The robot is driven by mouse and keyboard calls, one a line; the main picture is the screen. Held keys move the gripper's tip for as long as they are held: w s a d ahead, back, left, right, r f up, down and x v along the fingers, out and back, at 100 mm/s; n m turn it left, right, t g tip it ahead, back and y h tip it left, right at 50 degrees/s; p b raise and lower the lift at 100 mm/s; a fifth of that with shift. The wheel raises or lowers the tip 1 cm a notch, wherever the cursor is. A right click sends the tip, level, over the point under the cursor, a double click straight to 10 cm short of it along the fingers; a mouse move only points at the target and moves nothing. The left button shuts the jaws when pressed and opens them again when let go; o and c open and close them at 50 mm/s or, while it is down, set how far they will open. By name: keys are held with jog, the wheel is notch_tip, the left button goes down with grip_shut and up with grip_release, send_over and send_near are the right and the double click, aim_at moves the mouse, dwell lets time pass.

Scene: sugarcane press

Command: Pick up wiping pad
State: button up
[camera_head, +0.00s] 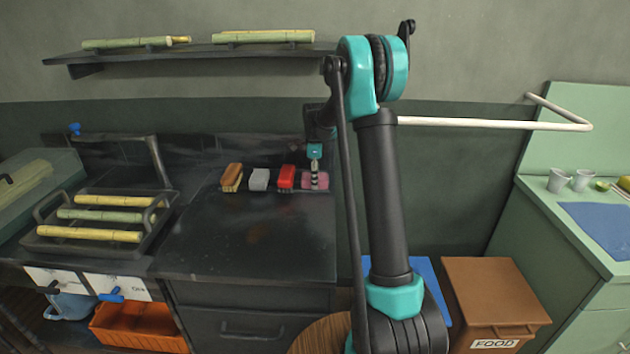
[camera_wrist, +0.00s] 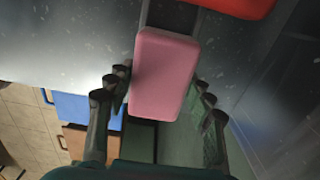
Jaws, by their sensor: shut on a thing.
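The pink wiping pad (camera_head: 323,181) is at the right end of a row of cleaning items on the dark counter, near the back wall. It also shows in the wrist view (camera_wrist: 165,75) as a pink block with rounded corners, lying between my fingers. My gripper (camera_head: 315,176) comes down over the pad from above; in the wrist view its dark fingers (camera_wrist: 161,90) stand on either side of it. My gripper is shut on the pad. The pad is at counter height; I cannot tell whether it touches the counter.
Left of the pad are a red brush (camera_head: 286,177), a grey-white block (camera_head: 258,179) and a brown-and-yellow brush (camera_head: 231,177). A tray (camera_head: 152,225) of cane stands further left. The front of the counter (camera_head: 255,245) is clear. A shelf (camera_head: 200,52) hangs above.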

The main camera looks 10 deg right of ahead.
jog(key=shift+r, duration=0.1)
jog(key=shift+s+r, duration=0.15)
jog(key=shift+r, duration=0.1)
notch_tip(320, 180, up, 7)
jog(key=shift+f, duration=0.15)
jog(key=s+a, duration=0.2)
jog(key=s, duration=0.7)
jog(key=s+a, duration=0.2)
jog(key=s, duration=0.8)
jog(key=shift+s+f, duration=0.15)
jog(key=shift+f, duration=0.05)
jog(key=o, duration=0.7)
jog(key=c, duration=0.5)
